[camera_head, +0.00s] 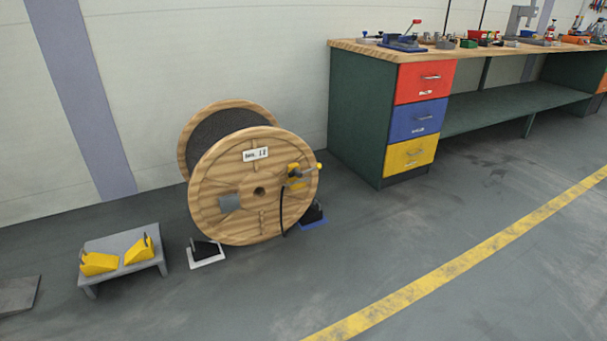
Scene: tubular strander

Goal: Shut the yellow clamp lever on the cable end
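A large wooden cable reel (232,200) wound with dark cable (228,124) stands upright on the floor near the wall. On the right part of its front face sits a small yellow clamp with its lever (302,172), which points out to the right. A black cable end (282,212) hangs down from the clamp along the reel's face. The clamp is too small to tell whether the lever is open or shut. Neither of my grippers is in view.
Dark wedges on a white plate (206,262) and a blue plate (314,222) flank the reel. A grey stand (120,243) holds two yellow wedges (98,263). A workbench (352,120) with drawers stands right. The floor in front is clear, crossed by a yellow line (455,270).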

